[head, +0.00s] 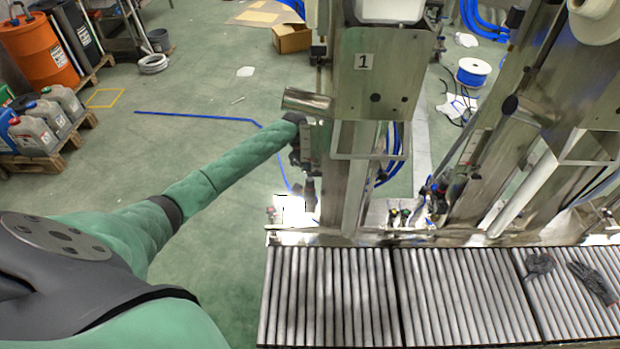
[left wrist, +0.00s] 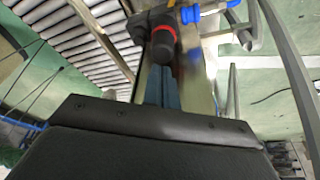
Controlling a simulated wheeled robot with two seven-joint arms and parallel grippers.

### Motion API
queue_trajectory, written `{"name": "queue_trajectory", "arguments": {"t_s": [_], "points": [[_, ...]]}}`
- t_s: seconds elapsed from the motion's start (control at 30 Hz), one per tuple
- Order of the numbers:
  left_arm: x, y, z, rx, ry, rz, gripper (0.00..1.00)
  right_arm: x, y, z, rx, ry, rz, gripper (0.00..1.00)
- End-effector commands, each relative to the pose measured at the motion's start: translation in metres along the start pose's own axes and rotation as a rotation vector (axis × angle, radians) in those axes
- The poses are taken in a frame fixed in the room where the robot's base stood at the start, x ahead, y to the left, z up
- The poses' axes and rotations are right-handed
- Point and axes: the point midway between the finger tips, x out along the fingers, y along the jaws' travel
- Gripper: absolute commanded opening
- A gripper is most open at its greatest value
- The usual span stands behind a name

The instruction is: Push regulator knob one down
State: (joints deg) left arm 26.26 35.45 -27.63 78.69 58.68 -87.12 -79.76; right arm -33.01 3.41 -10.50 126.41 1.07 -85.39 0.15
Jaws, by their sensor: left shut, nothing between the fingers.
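A black regulator knob (left wrist: 163,46) with a red ring shows at the top middle of the left wrist view, with blue fittings (left wrist: 190,14) beside it. My left gripper (left wrist: 160,76) is shut and empty, its fingertips right at the knob's end in the picture. Whether they touch it I cannot tell. In the head view my left arm reaches from the left to the machine post marked 1 (head: 364,62). Its gripper end is beside the post and partly hidden by machine parts. I cannot make out the knob clearly there. My right gripper is not in view.
Roller conveyors (head: 330,295) run along the front right, with dark gloves (head: 592,281) on them. A metal cylinder (head: 307,101) juts from the post above my left arm's end. A second post stands at the right. The green floor on the left is mostly open.

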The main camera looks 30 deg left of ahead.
Motion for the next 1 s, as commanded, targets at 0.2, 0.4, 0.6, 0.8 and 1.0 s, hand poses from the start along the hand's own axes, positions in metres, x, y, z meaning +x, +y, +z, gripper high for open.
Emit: {"name": "queue_trajectory", "arguments": {"t_s": [0.2,0.4,0.6,0.8,1.0], "points": [[-0.016,0.000,-0.005,0.000,-0.001,0.000,0.00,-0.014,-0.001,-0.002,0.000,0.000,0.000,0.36],[-0.029,0.000,-0.008,-0.001,-0.001,0.000,0.00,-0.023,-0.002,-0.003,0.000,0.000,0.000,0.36],[-0.040,0.000,-0.012,-0.001,-0.001,0.000,0.00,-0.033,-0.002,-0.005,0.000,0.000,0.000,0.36],[-0.042,0.000,-0.013,-0.001,-0.001,0.000,0.00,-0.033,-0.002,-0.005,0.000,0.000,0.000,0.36],[-0.042,0.000,-0.013,-0.001,0.000,0.000,0.00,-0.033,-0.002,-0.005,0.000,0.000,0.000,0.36]]}}
